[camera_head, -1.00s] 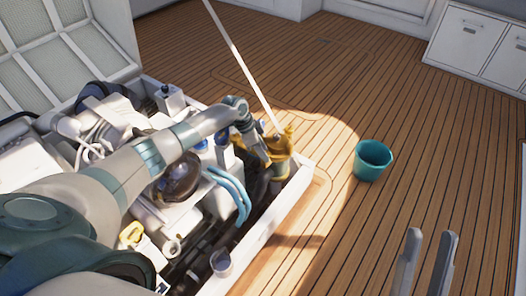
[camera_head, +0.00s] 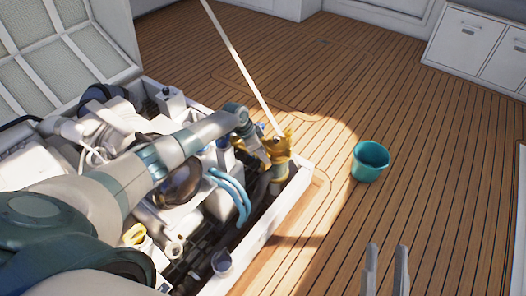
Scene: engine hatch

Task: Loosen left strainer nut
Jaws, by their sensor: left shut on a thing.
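The brass strainer (camera_head: 279,147) stands at the right corner of the open engine hatch, and its nuts are too small to tell apart. My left arm reaches across the engine from the left. My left gripper (camera_head: 264,152) is at the strainer's top, shut on a strainer nut that its fingers largely hide. My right gripper (camera_head: 386,270) shows at the bottom edge, over the deck and well away from the strainer. Its two fingers stand apart with nothing between them.
A teal bucket (camera_head: 370,161) stands on the wooden deck (camera_head: 430,150) right of the hatch. A white pole (camera_head: 243,67) rises beside the strainer. The raised lid (camera_head: 62,50) is at left.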

